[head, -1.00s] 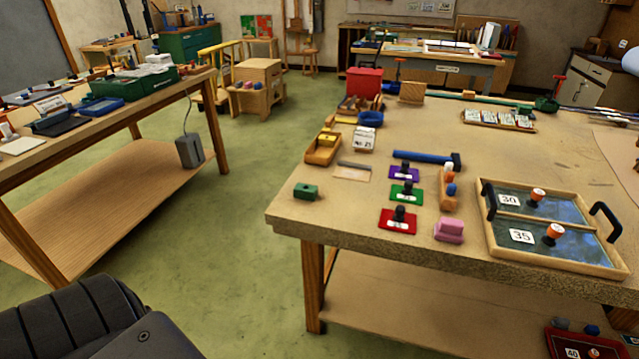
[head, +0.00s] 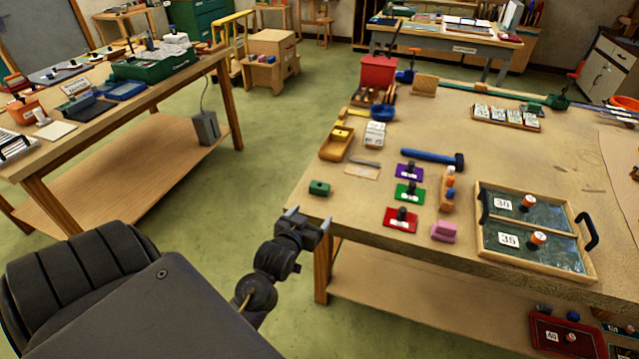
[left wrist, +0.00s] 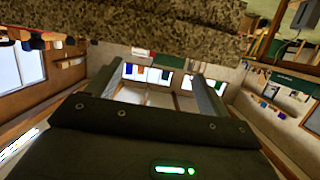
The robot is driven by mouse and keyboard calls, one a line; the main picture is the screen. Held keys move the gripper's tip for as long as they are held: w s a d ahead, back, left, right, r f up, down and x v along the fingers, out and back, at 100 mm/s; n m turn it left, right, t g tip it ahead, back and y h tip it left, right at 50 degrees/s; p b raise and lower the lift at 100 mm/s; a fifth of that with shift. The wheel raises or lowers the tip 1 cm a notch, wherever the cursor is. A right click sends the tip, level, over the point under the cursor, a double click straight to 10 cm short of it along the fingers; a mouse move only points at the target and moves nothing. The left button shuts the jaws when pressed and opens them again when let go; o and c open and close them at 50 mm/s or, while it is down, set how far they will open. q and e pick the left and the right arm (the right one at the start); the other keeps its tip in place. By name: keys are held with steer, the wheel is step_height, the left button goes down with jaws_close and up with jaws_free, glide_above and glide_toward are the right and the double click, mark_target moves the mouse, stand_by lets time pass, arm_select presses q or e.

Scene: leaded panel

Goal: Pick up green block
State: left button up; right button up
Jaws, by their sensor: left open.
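The green block (head: 319,188) lies on the near left corner of the right-hand table (head: 520,160). It is small, with a dark spot on its face. My left gripper (head: 309,216) is in front of that table's near edge, just below the block in the head view, apart from it. It is open and empty. In the left wrist view, its two fingers (left wrist: 202,95) stand apart with the room between them, and the table's edge crosses the top. The green block cannot be made out in the wrist view. My right gripper is not in view.
Red (head: 401,220), green (head: 410,192) and purple (head: 409,172) plates with black knobs lie right of the block. A pink block (head: 444,232) and a framed tray (head: 483,253) are farther right. An orange-yellow tray (head: 336,146) lies behind. The table around the green block is clear.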

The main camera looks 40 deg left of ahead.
mark_target(318, 189)
arm_select(q)
steer(key=shift+w+a+r+n+t+y, duration=0.25)
steer(key=shift+w+a, duration=0.1)
steer(key=shift+a, duration=0.1)
steer(key=shift+w+a+r+n+t+y, duration=0.15)
steer(key=shift+w+a+r+t, duration=0.1)
steer(key=shift+w+a, duration=0.15)
steer(key=shift+w+a+r, duration=0.15)
steer(key=shift+a, duration=0.2)
steer(key=shift+w, duration=0.2)
steer(key=p+x, duration=0.1)
steer(key=x, duration=0.4)
steer(key=shift+a, duration=0.1)
steer(key=shift+w+a+r+p, duration=0.1)
steer(key=shift+w+a+p, duration=0.1)
steer(key=shift+w+p, duration=0.3)
steer(key=p+x, duration=0.1)
steer(key=x, duration=0.2)
steer(key=shift+w+a, duration=0.15)
steer(key=shift+w, duration=0.05)
steer(key=shift+w+a+f, duration=0.15)
steer(key=shift+w+f, duration=0.1)
steer(key=shift+w, duration=0.1)
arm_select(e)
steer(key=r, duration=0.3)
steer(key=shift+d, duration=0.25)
